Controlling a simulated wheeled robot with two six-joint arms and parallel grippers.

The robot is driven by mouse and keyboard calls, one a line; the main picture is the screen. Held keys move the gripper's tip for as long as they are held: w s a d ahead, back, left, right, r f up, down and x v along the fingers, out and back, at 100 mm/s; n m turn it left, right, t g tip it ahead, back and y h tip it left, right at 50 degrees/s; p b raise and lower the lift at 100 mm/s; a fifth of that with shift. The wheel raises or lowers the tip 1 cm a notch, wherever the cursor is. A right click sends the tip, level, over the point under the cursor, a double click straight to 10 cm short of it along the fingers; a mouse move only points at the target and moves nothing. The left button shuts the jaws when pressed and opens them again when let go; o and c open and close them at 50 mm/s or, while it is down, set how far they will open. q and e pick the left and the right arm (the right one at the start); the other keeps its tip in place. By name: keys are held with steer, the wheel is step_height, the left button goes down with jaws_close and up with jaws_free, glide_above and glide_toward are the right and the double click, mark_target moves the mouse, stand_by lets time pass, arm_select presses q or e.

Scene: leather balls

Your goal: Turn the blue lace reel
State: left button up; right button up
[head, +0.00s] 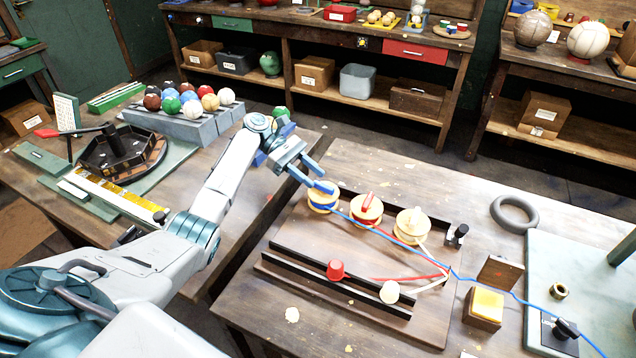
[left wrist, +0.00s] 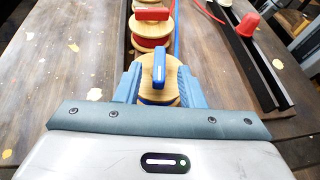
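The blue lace reel (head: 322,203) is a pale wooden spool with blue lace and a blue bar handle on top. It is the leftmost of three reels on a dark wooden board (head: 345,240). My left gripper (head: 308,176) is just behind and left of it in the head view. In the left wrist view, its open fingers stand on either side of the blue reel (left wrist: 159,88), with the blue handle between them. I cannot tell whether they touch the reel. The blue lace (head: 480,280) runs right across the table. My right gripper is out of view.
The red-handled reel (head: 367,212) and the white reel (head: 411,226) stand close by to the right. Dark rails with a red peg (head: 335,270) and a white peg (head: 389,292) lie in front. A grey ring (head: 514,214) and a yellow block (head: 487,305) are farther right.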

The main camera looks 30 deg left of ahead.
arm_select(q)
steer(key=p+v, duration=0.4)
steer(key=v, duration=0.3)
steer(key=shift+a, duration=0.3)
stand_by(0.4)
